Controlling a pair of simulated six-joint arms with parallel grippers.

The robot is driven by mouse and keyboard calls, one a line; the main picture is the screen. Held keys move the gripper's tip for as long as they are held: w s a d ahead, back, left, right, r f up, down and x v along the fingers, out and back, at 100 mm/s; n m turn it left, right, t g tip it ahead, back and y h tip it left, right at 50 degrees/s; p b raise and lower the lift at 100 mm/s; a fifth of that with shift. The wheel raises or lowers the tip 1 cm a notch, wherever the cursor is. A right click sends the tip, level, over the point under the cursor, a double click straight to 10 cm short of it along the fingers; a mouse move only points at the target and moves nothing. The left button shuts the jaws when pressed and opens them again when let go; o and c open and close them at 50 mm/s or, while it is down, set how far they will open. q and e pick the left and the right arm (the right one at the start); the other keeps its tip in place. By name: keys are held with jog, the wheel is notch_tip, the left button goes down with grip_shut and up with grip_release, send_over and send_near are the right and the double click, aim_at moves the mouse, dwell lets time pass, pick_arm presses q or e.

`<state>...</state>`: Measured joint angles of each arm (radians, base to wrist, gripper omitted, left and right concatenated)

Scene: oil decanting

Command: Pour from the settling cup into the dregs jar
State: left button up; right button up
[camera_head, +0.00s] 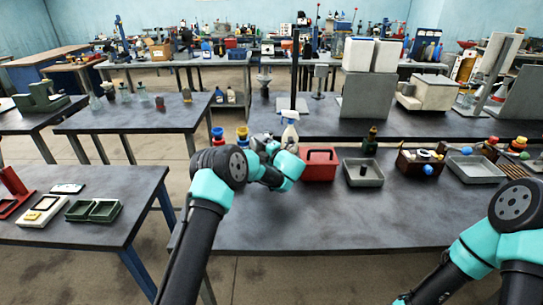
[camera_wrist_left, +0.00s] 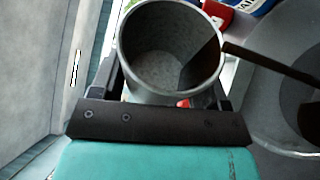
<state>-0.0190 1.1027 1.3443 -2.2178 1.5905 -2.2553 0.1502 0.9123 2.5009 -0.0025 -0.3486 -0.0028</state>
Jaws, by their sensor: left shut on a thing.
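My left gripper (camera_head: 264,145) is at the back left of the near table, partly hidden by its own arm. In the left wrist view it is shut on a grey round cup (camera_wrist_left: 135,92), likely the settling cup. The cup's open mouth faces the camera, and a dark brown patch lies on the right of its inside; I cannot tell whether it is liquid or shadow. A wide grey round vessel (camera_wrist_left: 265,95) shows at the right, apart from the cup. I cannot tell which thing is the dregs jar. My right gripper is out of view.
A red box (camera_head: 320,164) stands just right of my left gripper. A grey tray (camera_head: 362,173) and a brown crate (camera_head: 421,162) are further right. The front of the near table (camera_head: 340,220) is clear.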

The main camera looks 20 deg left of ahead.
pick_arm(q)
jog(key=shift+w+r+m, duration=0.1)
jog(key=shift+r+m, duration=0.05)
jog(key=shift+m, duration=0.35)
jog(key=shift+w+d+r+m+t+y, duration=0.15)
jog(key=shift+d+r+m+t+y, duration=0.2)
jog(key=shift+m, duration=0.45)
jog(key=n, duration=0.1)
jog(key=f+n, duration=0.1)
jog(key=shift+s+a+n, duration=0.25)
jog(key=shift+a+n, duration=0.05)
jog(key=shift+a, duration=0.05)
jog(key=shift+s+a+r+n+g+h, duration=0.1)
jog(key=shift+a+r+n+g+h, duration=0.1)
jog(key=shift+r+n+g+h, duration=0.5)
jog(key=shift+s+a+f+n, duration=0.1)
jog(key=shift+f+n, duration=0.2)
jog(key=shift+f, duration=0.15)
jog(key=shift+r, duration=0.1)
